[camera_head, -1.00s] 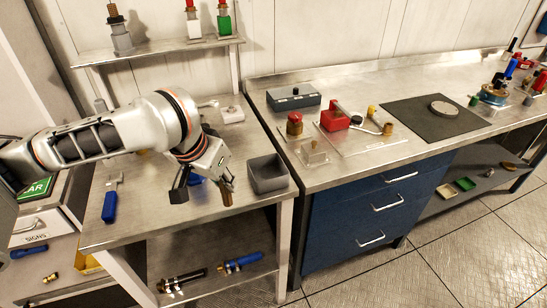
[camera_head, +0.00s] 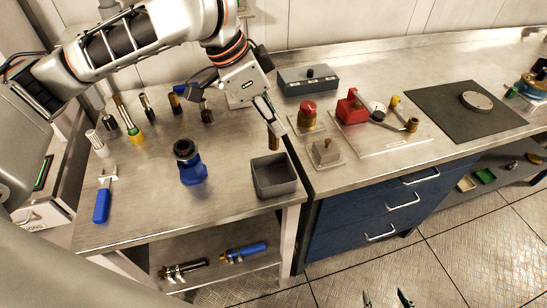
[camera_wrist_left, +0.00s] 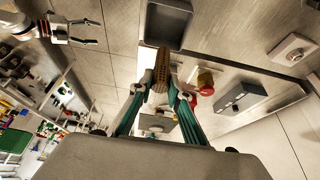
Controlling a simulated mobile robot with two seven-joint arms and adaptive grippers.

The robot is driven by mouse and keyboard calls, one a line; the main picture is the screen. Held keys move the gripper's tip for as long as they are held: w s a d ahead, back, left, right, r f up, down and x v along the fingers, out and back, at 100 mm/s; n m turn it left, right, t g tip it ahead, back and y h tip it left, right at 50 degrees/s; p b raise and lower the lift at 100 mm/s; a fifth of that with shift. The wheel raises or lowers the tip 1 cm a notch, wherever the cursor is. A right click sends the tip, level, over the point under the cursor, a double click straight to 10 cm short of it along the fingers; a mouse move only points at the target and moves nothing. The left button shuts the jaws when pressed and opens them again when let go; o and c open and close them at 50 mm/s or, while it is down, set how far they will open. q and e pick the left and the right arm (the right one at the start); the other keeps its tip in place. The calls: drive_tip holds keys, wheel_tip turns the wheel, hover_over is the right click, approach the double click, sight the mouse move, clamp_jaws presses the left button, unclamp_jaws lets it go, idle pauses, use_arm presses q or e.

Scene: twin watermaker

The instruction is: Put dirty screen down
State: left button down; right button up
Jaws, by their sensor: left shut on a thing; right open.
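My left gripper (camera_head: 268,116) is shut on a brown, mesh-like cylinder, the dirty screen (camera_head: 273,138). The screen hangs down from the fingertips, just behind the grey open bin (camera_head: 274,192) in the head view; its exact height is hard to tell. The wrist view shows the screen (camera_wrist_left: 162,72) between the teal fingers of the left gripper (camera_wrist_left: 160,92), with the bin (camera_wrist_left: 166,24) beyond its end. The bin looks empty and stands at the right front of the left bench. My right gripper (camera_head: 386,298) shows only its separated fingertips at the bottom edge; it is open and empty.
The right bench holds a grey box (camera_head: 308,80), a red-knobbed block (camera_head: 308,115) and a black mat (camera_head: 440,112). Bare bench lies left of the bin.

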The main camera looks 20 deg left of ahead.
sight(274, 144)
use_arm(q)
wheel_tip(274, 144, down, 7)
drive_tip(key=shift+f, duration=2.55)
drive_tip(key=shift+f, duration=0.2)
drive_tip(key=c, duration=1.9)
unclamp_jaws()
drive_tip(key=shift+r, duration=0.1)
drive_tip(key=shift+r, duration=0.2)
drive_tip(key=v, duration=1.2)
